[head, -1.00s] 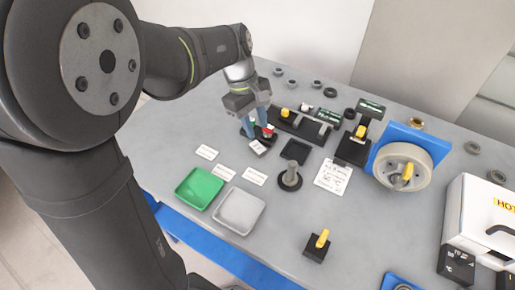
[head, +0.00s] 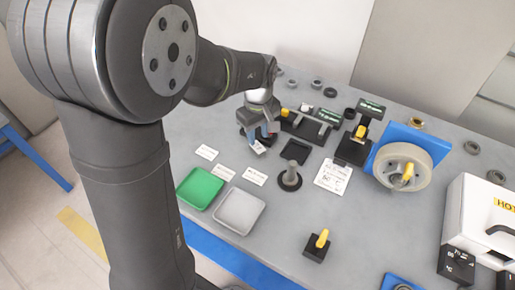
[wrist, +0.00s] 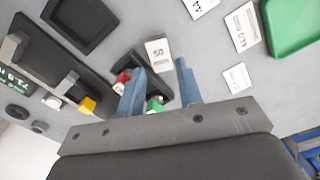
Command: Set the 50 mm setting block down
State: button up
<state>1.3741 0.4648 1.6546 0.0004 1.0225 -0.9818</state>
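My gripper (head: 262,138) is low over the far left part of the table, by a small dark holder. In the wrist view its two blue fingers (wrist: 160,80) stand apart, with nothing visibly clamped between them. The dark holder (wrist: 160,74) lies beneath and between the fingers. A white tag that seems to read 50 (wrist: 157,52) lies at the holder's edge. I cannot tell which piece is the 50 mm setting block.
A green tray (head: 200,187) and a grey tray (head: 239,211) stand at the front left. A black square tray (wrist: 82,22) and a dark fixture with a yellow knob (wrist: 87,105) are beside the holder. A post on a round base (head: 290,177) stands nearby.

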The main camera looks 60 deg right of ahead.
aim_at(259, 148)
notch_tip(259, 148, down, 6)
jog(key=shift+r, duration=0.15)
dwell(0.3)
grip_shut()
